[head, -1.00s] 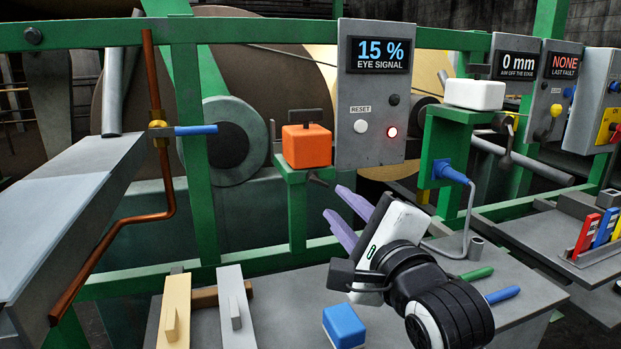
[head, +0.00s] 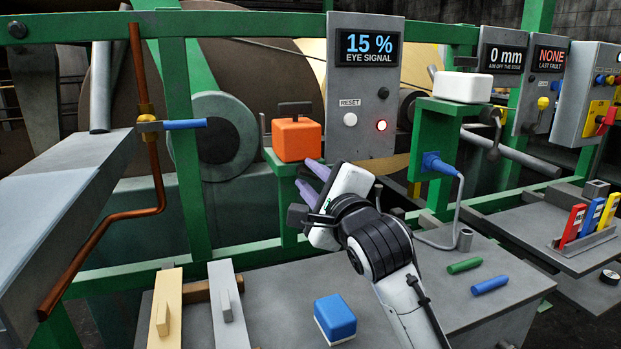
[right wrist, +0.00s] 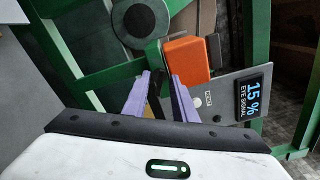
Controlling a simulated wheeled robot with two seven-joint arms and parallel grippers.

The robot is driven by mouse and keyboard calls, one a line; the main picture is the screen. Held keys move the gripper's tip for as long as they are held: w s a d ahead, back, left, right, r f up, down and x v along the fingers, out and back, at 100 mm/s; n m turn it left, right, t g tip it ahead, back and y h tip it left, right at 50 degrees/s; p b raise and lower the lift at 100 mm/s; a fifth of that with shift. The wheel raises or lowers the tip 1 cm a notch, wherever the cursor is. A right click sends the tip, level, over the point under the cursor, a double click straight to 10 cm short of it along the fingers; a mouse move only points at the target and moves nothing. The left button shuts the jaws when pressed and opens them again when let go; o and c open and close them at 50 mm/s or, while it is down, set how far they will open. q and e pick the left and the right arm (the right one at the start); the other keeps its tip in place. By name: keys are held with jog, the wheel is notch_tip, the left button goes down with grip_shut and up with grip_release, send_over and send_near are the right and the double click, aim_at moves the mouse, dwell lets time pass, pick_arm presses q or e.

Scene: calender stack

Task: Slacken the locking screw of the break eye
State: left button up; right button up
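An orange box (head: 297,141), probably the break eye, sits on a green bracket (head: 285,167) left of the signal panel. It also shows in the right wrist view (right wrist: 187,62). My right gripper (head: 311,175) has its two purple fingers just below and in front of the orange box. In the right wrist view the fingers (right wrist: 160,76) stand apart, with a dark piece between or behind them. Whether they touch it cannot be told. The screw under the box is hidden by the fingers in the head view. My left gripper is not in view.
The signal panel (head: 362,85) reads 15 % with a red lamp lit. A blue block (head: 336,318) and green and blue rods lie on the grey bench (head: 275,290).

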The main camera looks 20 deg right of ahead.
grip_shut()
